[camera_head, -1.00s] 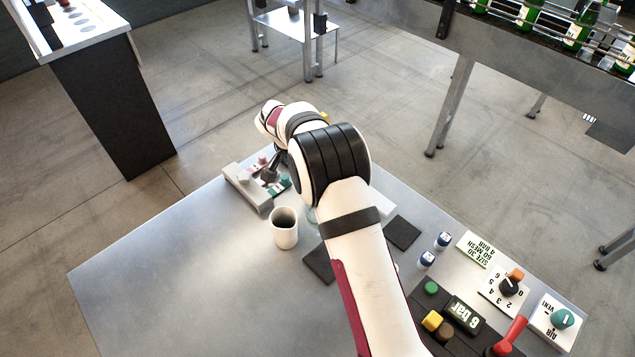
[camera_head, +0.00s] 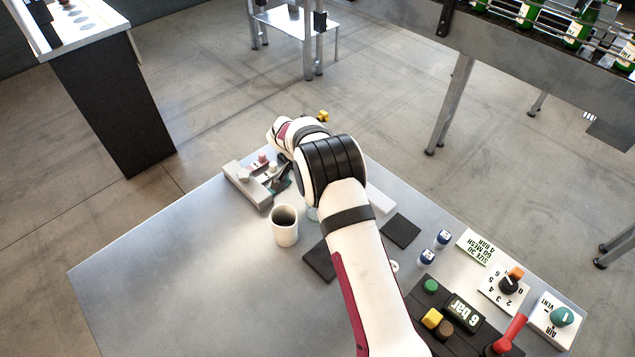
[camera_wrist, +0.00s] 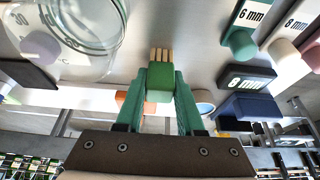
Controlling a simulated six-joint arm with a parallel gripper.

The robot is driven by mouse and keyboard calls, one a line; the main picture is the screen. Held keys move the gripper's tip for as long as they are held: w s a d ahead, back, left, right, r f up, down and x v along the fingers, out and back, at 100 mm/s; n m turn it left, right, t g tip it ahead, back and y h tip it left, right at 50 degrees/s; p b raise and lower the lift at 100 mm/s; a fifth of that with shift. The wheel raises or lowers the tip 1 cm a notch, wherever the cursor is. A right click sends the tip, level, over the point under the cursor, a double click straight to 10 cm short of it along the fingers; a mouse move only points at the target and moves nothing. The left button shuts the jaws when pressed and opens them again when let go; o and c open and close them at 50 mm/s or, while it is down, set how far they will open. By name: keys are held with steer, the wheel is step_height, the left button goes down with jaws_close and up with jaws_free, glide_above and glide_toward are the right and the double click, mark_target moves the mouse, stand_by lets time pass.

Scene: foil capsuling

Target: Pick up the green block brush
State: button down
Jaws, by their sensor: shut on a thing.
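The green block brush is a small green block (camera_wrist: 160,80) with tan bristles at its far end, seen in the middle of the wrist view. My gripper (camera_wrist: 160,92) has its two green fingers closed on either side of the block. In the head view my gripper (camera_head: 281,180) is at the right side of the pale rack (camera_head: 247,186), at the table's far edge. The brush cannot be told apart there, as the gripper and arm cover much of that spot.
A white cup (camera_head: 285,226) stands just in front of the rack. A clear glass dish (camera_wrist: 85,30) is close on the left in the wrist view. Dark pads (camera_head: 401,231) and a control panel (camera_head: 455,318) lie to the right. The table's left part is clear.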

steer(key=shift+r, duration=0.6)
step_height(320, 180, up, 3)
steer(key=shift+f, duration=0.1)
steer(key=s+d+r, duration=0.4)
steer(key=d+r, duration=0.3)
steer(key=d, duration=0.3)
steer(key=w+a+f+m+t+y, duration=0.1)
steer(key=w+a+t+y, duration=0.1)
steer(key=w+a, duration=0.35)
steer(key=w+a+f+t+y, duration=0.1)
steer(key=w+a+t+y, duration=0.15)
steer(key=w, duration=0.65)
steer(key=shift+d+f, duration=0.15)
steer(key=shift+f, duration=2.55)
steer(key=shift+s+f, duration=0.1)
steer(key=shift+f, duration=0.55)
step_height(320, 180, up, 7)
